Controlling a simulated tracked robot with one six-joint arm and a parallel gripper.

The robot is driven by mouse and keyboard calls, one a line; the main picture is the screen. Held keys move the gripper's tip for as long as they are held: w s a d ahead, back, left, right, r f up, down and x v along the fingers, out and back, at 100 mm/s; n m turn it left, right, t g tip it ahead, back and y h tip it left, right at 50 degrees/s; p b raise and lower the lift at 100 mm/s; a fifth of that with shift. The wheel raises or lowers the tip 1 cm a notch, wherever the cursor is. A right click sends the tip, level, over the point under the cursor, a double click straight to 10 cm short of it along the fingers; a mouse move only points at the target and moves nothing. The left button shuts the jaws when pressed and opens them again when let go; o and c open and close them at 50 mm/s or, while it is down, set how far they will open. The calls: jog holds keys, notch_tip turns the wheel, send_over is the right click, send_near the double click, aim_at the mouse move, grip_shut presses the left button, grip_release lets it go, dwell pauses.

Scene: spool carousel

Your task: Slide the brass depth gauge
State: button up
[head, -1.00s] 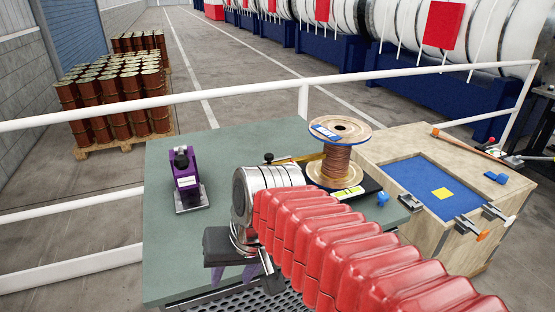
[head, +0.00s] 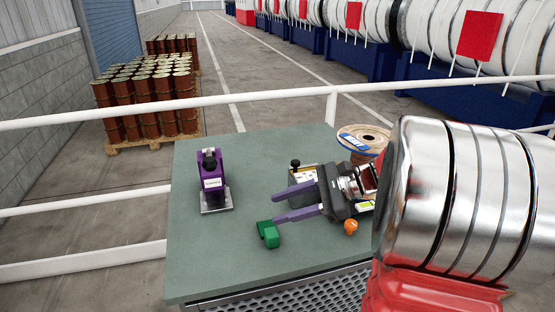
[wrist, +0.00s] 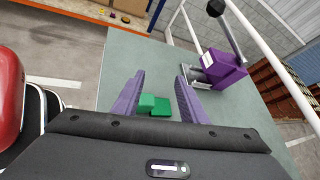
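What looks like the brass depth gauge (head: 303,173) lies on the green table in the head view, a pale yellow bar with a black knob (head: 295,163) at its left end. My gripper covers its right part, and it cannot be made out in the wrist view. My gripper (head: 275,208) is open and empty, its purple fingers pointing left over the table, in front of the gauge. It also shows open in the wrist view (wrist: 160,76).
A green block (head: 271,238) lies near my lower fingertip; it also shows in the wrist view (wrist: 160,107). A purple clamp-like device (head: 212,184) stands at the left of the table (head: 200,265). A wooden spool (head: 362,138) stands behind my gripper.

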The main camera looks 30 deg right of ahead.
jog(key=w+d+m+t, duration=0.1)
jog(key=d+m+t, duration=0.35)
jog(key=d, duration=0.65)
jog(key=m+t+h, duration=0.1)
jog(key=m+t, duration=0.3)
send_near(304, 173)
jog(key=s+d+r, duration=0.2)
jog(key=s+r, duration=0.1)
jog(key=shift+s+g, duration=0.1)
jog(key=shift+g, duration=0.15)
jog(key=x, duration=1.4)
jog(key=shift+s, duration=0.1)
jog(key=shift+c, duration=0.6)
grip_shut()
